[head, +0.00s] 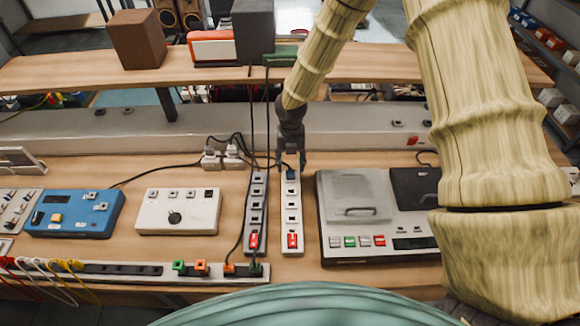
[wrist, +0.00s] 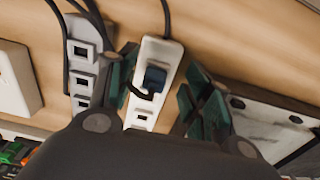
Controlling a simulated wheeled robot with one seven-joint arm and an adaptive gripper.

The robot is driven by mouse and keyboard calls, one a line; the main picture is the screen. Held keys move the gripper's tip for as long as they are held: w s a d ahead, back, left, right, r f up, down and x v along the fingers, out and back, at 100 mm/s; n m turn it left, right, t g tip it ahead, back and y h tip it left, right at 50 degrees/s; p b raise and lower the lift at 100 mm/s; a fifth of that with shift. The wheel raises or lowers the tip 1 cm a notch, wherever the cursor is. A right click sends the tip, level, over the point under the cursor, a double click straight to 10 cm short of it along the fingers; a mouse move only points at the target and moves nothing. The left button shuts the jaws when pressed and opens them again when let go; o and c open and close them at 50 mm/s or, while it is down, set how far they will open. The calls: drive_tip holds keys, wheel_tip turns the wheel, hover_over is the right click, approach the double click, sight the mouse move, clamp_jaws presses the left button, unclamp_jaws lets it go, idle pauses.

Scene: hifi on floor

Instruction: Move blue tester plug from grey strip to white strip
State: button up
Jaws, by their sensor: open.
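The blue tester plug (head: 291,174) is at the far end of the white strip (head: 292,218). In the wrist view the plug (wrist: 155,78) stands over a socket near that end of the white strip (wrist: 158,52); I cannot tell how deep it sits. A short dark cable curls from it. The grey strip (head: 256,210) lies parallel just to the left, and it also shows in the wrist view (wrist: 84,66). My gripper (head: 291,162) points down over the plug. Its green-padded fingers (wrist: 163,92) are open, one either side of the plug, with gaps visible.
A grey deck with a lid (head: 345,230) stands close to the right. A white box with a knob (head: 178,212) and a blue unit (head: 75,214) are to the left. Black cables hang near the grey strip. A front strip (head: 120,270) holds coloured plugs.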

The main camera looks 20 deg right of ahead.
wheel_tip(320, 180, up, 14)
drive_tip(key=p, duration=0.4)
idle(0.9)
drive_tip(key=shift+f, duration=0.1)
